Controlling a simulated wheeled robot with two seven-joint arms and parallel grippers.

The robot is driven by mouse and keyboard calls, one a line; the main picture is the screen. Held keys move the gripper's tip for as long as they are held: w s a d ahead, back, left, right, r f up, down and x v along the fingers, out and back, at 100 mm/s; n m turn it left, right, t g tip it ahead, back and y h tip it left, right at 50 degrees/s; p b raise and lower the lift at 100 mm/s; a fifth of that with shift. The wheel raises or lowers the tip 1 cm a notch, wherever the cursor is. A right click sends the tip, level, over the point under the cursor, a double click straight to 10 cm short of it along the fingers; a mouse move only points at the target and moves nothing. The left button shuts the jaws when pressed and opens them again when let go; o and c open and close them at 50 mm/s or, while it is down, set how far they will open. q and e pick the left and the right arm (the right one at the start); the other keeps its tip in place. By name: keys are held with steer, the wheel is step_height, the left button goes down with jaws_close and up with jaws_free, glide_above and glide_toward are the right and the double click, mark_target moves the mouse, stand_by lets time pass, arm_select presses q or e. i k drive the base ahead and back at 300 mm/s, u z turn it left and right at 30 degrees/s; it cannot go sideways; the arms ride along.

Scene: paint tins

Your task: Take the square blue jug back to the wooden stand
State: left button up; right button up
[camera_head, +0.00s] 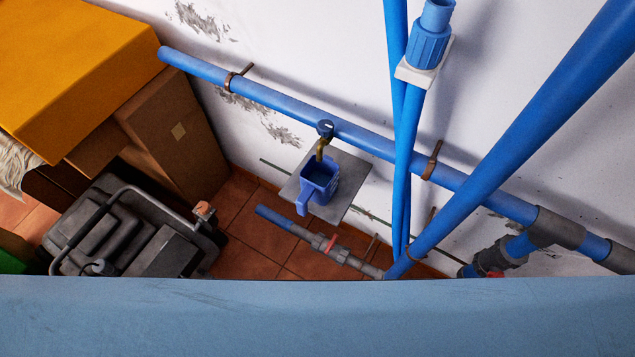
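The square blue jug (319,178) stands on a grey plate (343,197) by the wall, in the middle of the head view. It sits upright beneath a brass tap with a blue top (325,129). Its open top faces up and its handle points toward the front. Whether there is water in it I cannot tell. I cannot make out a wooden stand for certain. Neither of my grippers is in view.
Blue pipes (270,97) run along the wall and cross to the right of the jug. A grey-black case (135,240) and brown boxes (180,130), with a yellow-orange one (85,70), stand at left. A broad light-blue surface (318,318) fills the bottom.

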mark_target(319, 181)
steer(key=z, duration=1.8)
steer(key=k, duration=0.95)
steer(key=z, duration=0.15)
